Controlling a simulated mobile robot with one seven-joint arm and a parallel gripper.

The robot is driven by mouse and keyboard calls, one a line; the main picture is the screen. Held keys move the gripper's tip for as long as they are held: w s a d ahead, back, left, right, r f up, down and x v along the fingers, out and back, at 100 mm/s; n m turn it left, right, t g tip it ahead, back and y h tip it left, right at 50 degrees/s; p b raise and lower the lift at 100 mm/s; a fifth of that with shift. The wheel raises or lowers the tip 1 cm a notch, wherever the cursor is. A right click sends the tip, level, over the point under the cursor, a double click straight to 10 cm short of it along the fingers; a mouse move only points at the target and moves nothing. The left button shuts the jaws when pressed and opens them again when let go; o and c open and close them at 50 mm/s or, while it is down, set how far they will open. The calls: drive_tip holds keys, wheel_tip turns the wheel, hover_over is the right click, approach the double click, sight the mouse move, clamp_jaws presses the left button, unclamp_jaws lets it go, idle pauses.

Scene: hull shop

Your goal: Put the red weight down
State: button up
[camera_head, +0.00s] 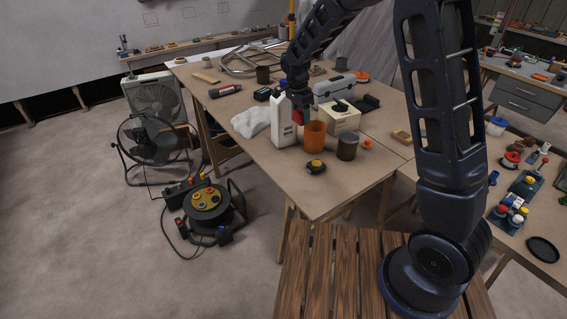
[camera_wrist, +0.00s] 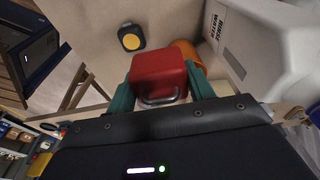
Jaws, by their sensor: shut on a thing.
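The red weight (camera_wrist: 160,77) is a red block with a metal handle, held between the green fingers of my gripper (camera_wrist: 160,92) in the wrist view. In the head view the red weight (camera_head: 298,116) shows only in part, at the end of my gripper (camera_head: 294,106). My gripper is shut on it, above the table (camera_head: 330,200), close to a white bottle and an orange cup. The head view does not show clearly how high the weight hangs. Its far side is hidden.
The white bottle (camera_head: 283,125) and orange cup (camera_head: 314,136) crowd the weight. A dark jar (camera_head: 347,147), a cardboard box (camera_head: 342,117) and a black disc with a yellow top (camera_head: 316,167) stand nearby. The table's front part is bare.

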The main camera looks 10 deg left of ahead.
drive_tip(key=a, duration=0.7)
drive_tip(key=f, duration=2)
drive_tip(key=shift+s+d+f, duration=0.15)
drive_tip(key=shift+s, duration=0.15)
drive_tip(key=o, duration=1.4)
drive_tip(key=shift+f, duration=0.1)
